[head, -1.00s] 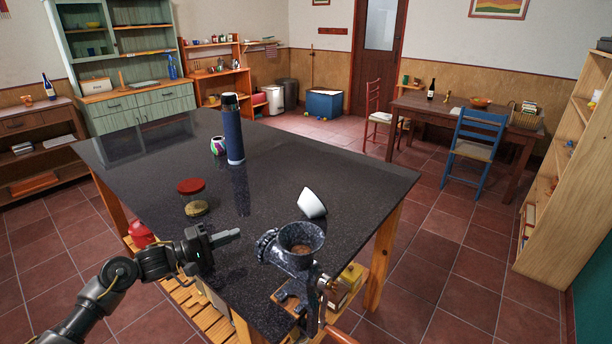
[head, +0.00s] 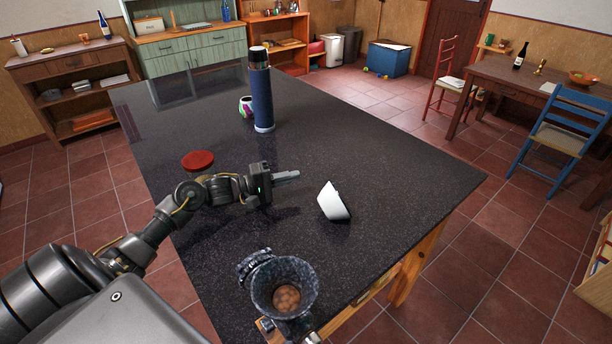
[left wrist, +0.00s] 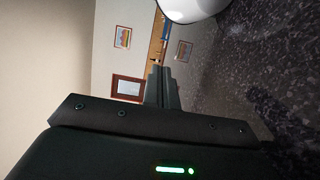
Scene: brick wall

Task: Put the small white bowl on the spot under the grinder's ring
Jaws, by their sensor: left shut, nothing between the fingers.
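The small white bowl (head: 333,201) is on the dark counter (head: 400,185), tilted up on its side; it also shows at the top of the left wrist view (left wrist: 192,8). My left gripper (head: 290,176) is shut and empty, its fingers pointing right, just left of the bowl and apart from it. In the left wrist view its closed fingers (left wrist: 160,88) point past the bowl. The dark speckled grinder (head: 262,283) stands at the counter's near edge, with brown contents in its hopper. The spot under its ring is not visible. My right gripper is not in view.
A red-lidded jar (head: 198,162) stands left, partly behind my left arm. A tall blue flask (head: 262,95) and a small colourful pot (head: 246,107) stand farther back. The counter right of and behind the bowl is clear.

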